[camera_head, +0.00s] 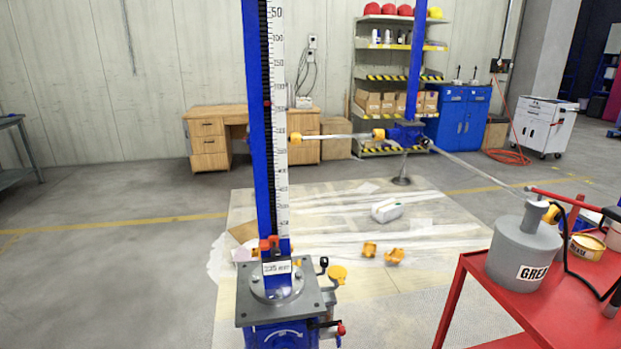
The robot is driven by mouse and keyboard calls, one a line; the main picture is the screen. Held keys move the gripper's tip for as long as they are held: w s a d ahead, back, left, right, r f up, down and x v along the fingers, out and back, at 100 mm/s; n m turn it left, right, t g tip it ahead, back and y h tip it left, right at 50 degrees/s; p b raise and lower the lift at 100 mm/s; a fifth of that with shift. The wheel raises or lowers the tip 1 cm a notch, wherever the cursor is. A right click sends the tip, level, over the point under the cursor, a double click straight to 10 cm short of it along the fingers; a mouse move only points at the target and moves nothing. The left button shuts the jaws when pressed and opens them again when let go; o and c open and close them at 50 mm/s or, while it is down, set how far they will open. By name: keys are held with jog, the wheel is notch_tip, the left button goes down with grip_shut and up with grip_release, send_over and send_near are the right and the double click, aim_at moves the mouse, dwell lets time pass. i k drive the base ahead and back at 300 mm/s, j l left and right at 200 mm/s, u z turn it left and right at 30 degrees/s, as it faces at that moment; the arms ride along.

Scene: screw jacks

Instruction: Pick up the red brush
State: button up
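I cannot make out a red brush for certain in the head view. A small upright red piece (574,214) shows behind the grey grease bucket (523,251) on the red cart (540,318) at the right; it is too small and too covered to tell what it is. A long red bar (565,199) lies above the bucket and looks like a pump lever. My gripper is not in view.
A blue screw jack (280,310) with a tall scale column (278,120) stands in front. An open tin (587,246) sits behind the bucket. Yellow parts (395,256) lie on the floor sheet. Clear floor (100,280) lies to the left.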

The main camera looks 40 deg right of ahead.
aim_at(573, 212)
jog(key=z, duration=2.25)
